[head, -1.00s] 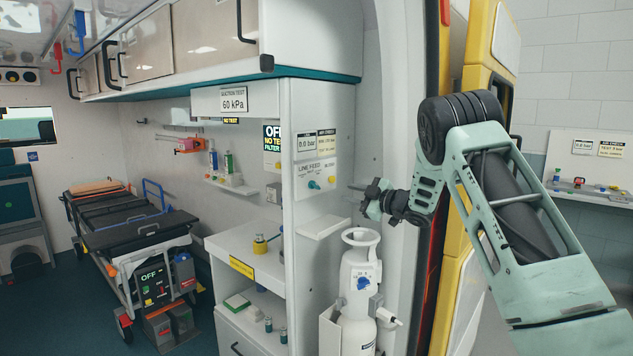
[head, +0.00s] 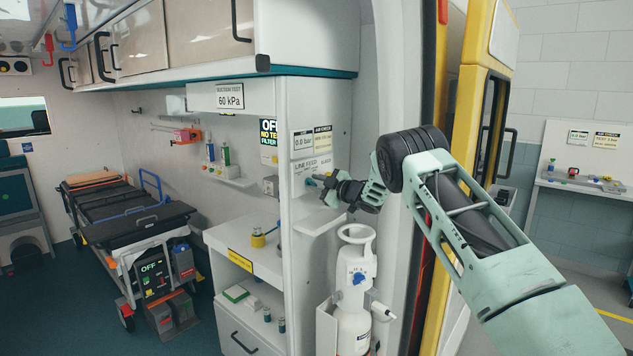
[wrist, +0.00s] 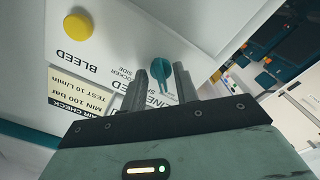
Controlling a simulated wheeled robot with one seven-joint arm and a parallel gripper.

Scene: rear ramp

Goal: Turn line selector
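The line selector is a small teal knob (wrist: 160,70) on the white line feed panel (head: 298,167) at the end of the cabinet. In the wrist view its pointer-shaped grip lies between and just beyond the fingertips of my gripper (wrist: 160,72). The fingers are apart, one on each side of it, and I cannot tell whether either touches. In the head view my gripper (head: 320,180) reaches in from the right, level with the panel, and covers part of it. The label beside the knob is partly hidden by the fingers.
A yellow bleed knob (wrist: 77,25) sits close by on the same panel. Below are a small white shelf (head: 320,222) and a white cylinder (head: 354,290). The yellow door (head: 468,130) stands right, near my arm. A stretcher (head: 130,220) is at left.

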